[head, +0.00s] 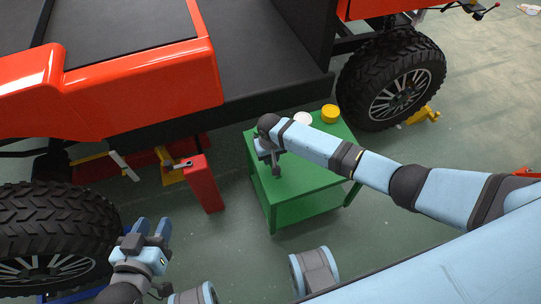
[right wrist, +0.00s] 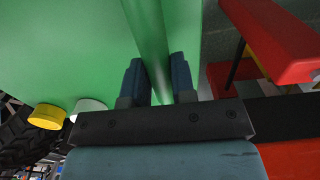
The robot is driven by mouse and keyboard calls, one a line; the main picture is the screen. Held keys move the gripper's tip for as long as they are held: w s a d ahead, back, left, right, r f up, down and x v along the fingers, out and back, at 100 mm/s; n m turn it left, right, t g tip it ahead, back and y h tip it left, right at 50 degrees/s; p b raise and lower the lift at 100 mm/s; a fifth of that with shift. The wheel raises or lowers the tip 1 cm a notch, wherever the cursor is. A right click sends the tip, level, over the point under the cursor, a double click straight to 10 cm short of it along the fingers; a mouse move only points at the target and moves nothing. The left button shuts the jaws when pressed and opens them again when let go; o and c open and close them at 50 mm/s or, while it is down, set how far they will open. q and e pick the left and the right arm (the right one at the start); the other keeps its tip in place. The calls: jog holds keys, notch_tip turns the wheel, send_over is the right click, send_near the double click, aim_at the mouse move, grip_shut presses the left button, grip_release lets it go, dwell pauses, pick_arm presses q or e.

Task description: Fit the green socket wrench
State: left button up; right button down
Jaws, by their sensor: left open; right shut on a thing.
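A green bar, which looks like the green socket wrench (right wrist: 152,45), runs between the two blue fingers of my right gripper (right wrist: 156,80) in the right wrist view. My right gripper is shut on it, and its far end runs out of the picture. In the head view my right gripper (head: 272,165) is over the green table (head: 290,215); I cannot make out the wrench there. Whether the wrench touches the table top is not clear. My left gripper (head: 152,227) is open and empty, at the lower left near a wheel.
A yellow round part (head: 330,113) and a white one (head: 302,119) are at the table's back edge. The red and black cart (head: 130,80) stands behind, with a mounted wheel (head: 395,85) at right. A loose-looking wheel (head: 50,235) and a red stand (head: 202,185) are at left.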

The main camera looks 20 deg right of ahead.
jog(key=shift+f, duration=0.4)
pick_arm(q)
jog(key=shift+w+a+f, duration=0.1)
jog(key=shift+w+f, duration=0.1)
pick_arm(e)
jog(key=shift+f, duration=0.15)
pick_arm(q)
jog(key=shift+s+f, duration=0.15)
jog(key=shift+s, duration=0.05)
pick_arm(e)
jog(key=c, duration=0.9)
grip_release()
pick_arm(q)
jog(key=shift+s, duration=0.1)
pick_arm(e)
jog(key=shift+o, duration=0.2)
pick_arm(q)
jog(key=p, duration=0.2)
jog(key=a+f+g+y+p, duration=0.1)
jog(key=p, duration=0.1)
jog(key=shift+s+a+f, duration=0.3)
jog(key=shift+s, duration=0.1)
pick_arm(e)
notch_tip(320, 180, up, 14)
